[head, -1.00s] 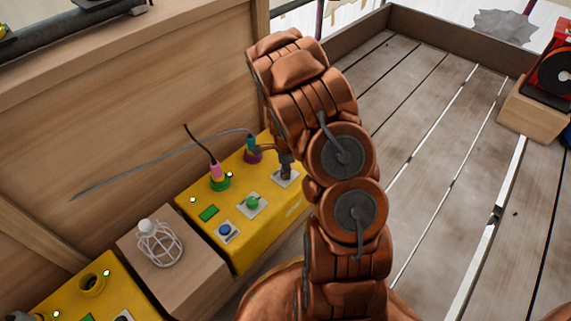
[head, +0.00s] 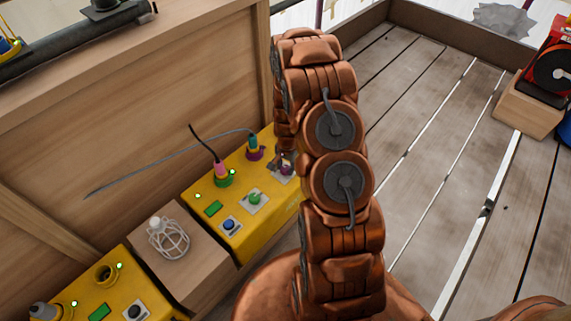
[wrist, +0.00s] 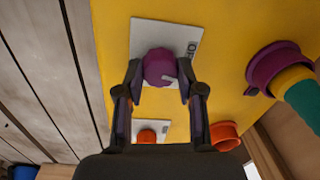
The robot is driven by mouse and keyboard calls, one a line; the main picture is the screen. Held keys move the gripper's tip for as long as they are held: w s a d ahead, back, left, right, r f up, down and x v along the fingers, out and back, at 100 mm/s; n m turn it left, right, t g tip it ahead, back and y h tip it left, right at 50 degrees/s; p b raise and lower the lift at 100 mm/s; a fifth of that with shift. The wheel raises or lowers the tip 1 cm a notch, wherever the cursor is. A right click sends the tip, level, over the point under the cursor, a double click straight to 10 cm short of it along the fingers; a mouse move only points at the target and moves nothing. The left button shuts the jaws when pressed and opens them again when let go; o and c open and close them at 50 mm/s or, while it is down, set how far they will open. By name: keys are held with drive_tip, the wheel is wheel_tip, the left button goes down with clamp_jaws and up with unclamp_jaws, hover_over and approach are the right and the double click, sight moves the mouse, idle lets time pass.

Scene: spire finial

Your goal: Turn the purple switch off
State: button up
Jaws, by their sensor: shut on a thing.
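The purple switch (wrist: 159,68) is a round knob with a small pale mark on a white plate, on a yellow box (wrist: 225,25). Part of a label shows on the plate beside it. In the wrist view my gripper (wrist: 158,80) is shut on the knob, with one finger at each side. In the head view the gripper (head: 281,163) is at the box's right end, partly hidden by my arm, and the switch is hard to make out there.
A purple socket (wrist: 270,67) with a teal plug (wrist: 303,97) is beside the switch. An orange knob (wrist: 148,136) lies below it. Green (head: 255,198) and blue (head: 229,224) knobs, a pink plug (head: 220,169) and a caged lamp (head: 167,240) are to the left. The wooden wall (head: 140,130) stands behind.

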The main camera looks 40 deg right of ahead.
sight(287, 168)
drive_tip(key=shift+n+p, duration=0.35)
drive_tip(key=shift+n, duration=1.25)
drive_tip(key=shift+s, duration=0.1)
drive_tip(key=o, duration=1.1)
drive_tip(key=shift+o, duration=0.2)
wheel_tip(287, 168, up, 12)
drive_tip(key=shift+s+d, duration=0.15)
drive_tip(key=shift+d, duration=0.05)
